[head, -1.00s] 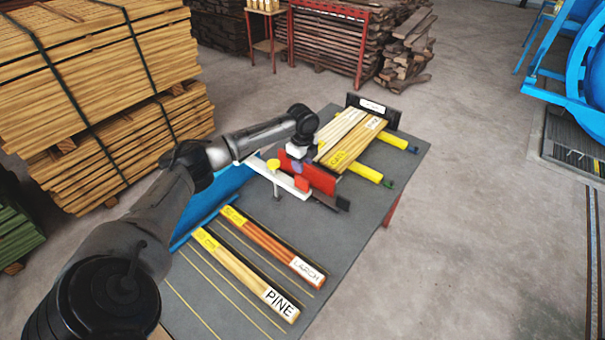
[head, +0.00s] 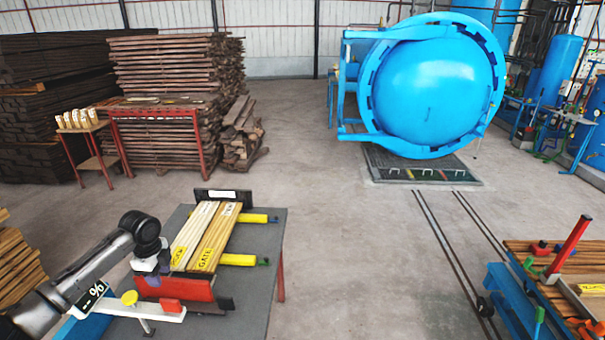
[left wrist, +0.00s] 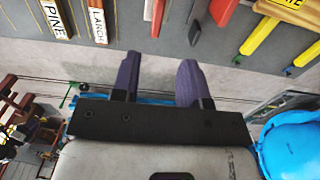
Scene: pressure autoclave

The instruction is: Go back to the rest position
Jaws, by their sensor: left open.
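My left arm comes in from the lower left of the head view. Its gripper (head: 153,277) is over the grey table (head: 258,292), beside the red end block (head: 185,289) of a board stack. In the left wrist view its two purple fingers (left wrist: 158,80) are apart with nothing between them. That view also shows the PINE sample (left wrist: 57,20) and LARCH sample (left wrist: 98,22), clear of the fingers. The stack of light boards (head: 207,232) lies between the red block and a black end plate (head: 222,195). My right gripper is not in view.
Yellow bars (head: 238,260) stick out right of the boards. A white bar with a yellow knob (head: 129,298) is close to my gripper. A blue autoclave (head: 430,85) stands at the back. A loaded cart (head: 510,300) is at lower right. Open floor lies between.

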